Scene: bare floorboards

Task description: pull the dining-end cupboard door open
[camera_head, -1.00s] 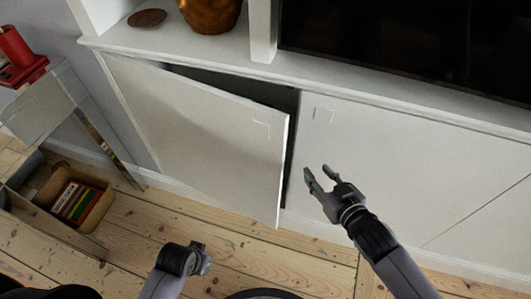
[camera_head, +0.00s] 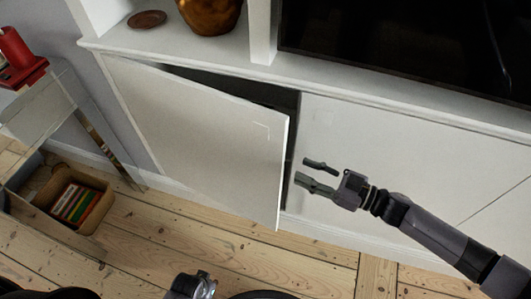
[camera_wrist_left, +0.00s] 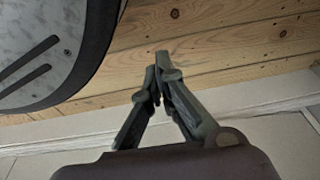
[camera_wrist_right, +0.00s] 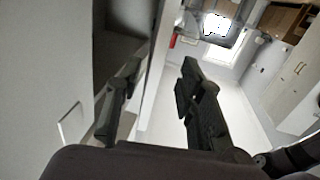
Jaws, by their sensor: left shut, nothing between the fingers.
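The white cupboard door (camera_head: 205,140) stands ajar at the left of the low cabinet, with a dark gap along its top and right edge. My right gripper (camera_head: 301,171) is open and points left, just right of the door's free edge. In the right wrist view, the door's edge (camera_wrist_right: 152,85) shows between the spread fingers of my right gripper (camera_wrist_right: 160,68); I cannot tell whether they touch it. My left gripper (camera_wrist_left: 157,70) is shut and empty over the floor in the left wrist view; its arm shows low in the head view.
A closed cabinet panel (camera_head: 390,145) is right of the gap. A brown vase (camera_head: 210,14) and a brown dish (camera_head: 147,19) stand on the cabinet top. A glass side table (camera_head: 45,105) and a box of books (camera_head: 78,200) are at left. The floorboards before the door are clear.

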